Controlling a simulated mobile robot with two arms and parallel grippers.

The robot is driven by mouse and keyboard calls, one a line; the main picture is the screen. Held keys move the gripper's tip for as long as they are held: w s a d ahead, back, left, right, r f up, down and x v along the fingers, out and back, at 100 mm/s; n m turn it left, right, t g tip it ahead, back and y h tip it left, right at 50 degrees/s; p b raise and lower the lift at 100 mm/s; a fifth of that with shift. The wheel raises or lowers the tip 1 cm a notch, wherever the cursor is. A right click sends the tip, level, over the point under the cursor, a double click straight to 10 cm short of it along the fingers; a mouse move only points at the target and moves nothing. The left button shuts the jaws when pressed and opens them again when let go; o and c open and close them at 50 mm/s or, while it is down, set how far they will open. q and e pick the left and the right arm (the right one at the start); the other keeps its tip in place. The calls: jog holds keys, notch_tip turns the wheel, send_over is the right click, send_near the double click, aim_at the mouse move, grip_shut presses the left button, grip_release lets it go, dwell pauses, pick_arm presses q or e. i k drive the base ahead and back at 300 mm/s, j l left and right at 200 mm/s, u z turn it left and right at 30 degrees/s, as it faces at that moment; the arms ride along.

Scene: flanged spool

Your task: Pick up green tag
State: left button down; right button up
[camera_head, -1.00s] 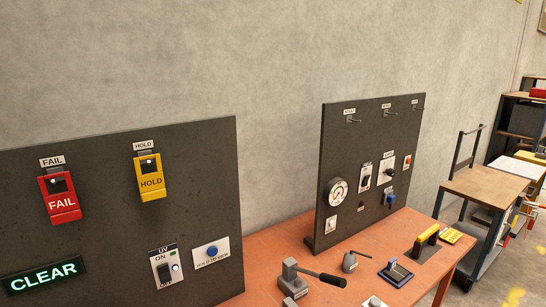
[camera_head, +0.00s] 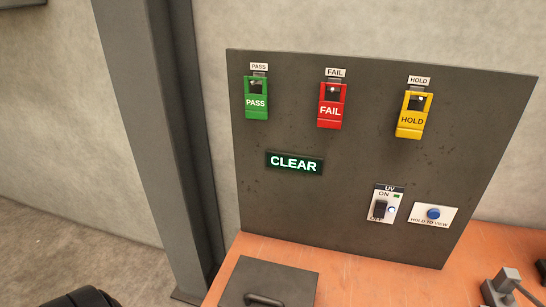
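The green tag (camera_head: 256,101), marked PASS, hangs from a hook at the upper left of the dark upright panel (camera_head: 340,205), under a small white PASS label (camera_head: 259,67). The hook passes through the opening at its top. To its right hang a red FAIL tag (camera_head: 331,108) and a yellow HOLD tag (camera_head: 411,116), each on its own hook. Neither of my grippers shows in the head view. A dark rounded shape at the bottom left edge cannot be made out clearly.
Below the tags are a lit CLEAR sign (camera_head: 295,164), a UV switch (camera_head: 385,205) and a blue button (camera_head: 433,213). A dark handled box or lid (camera_head: 268,282) sits on the orange bench (camera_head: 350,282). A grey column (camera_head: 165,130) stands left of the panel.

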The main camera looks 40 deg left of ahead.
aim_at(256, 105)
jog(key=u, duration=1.05)
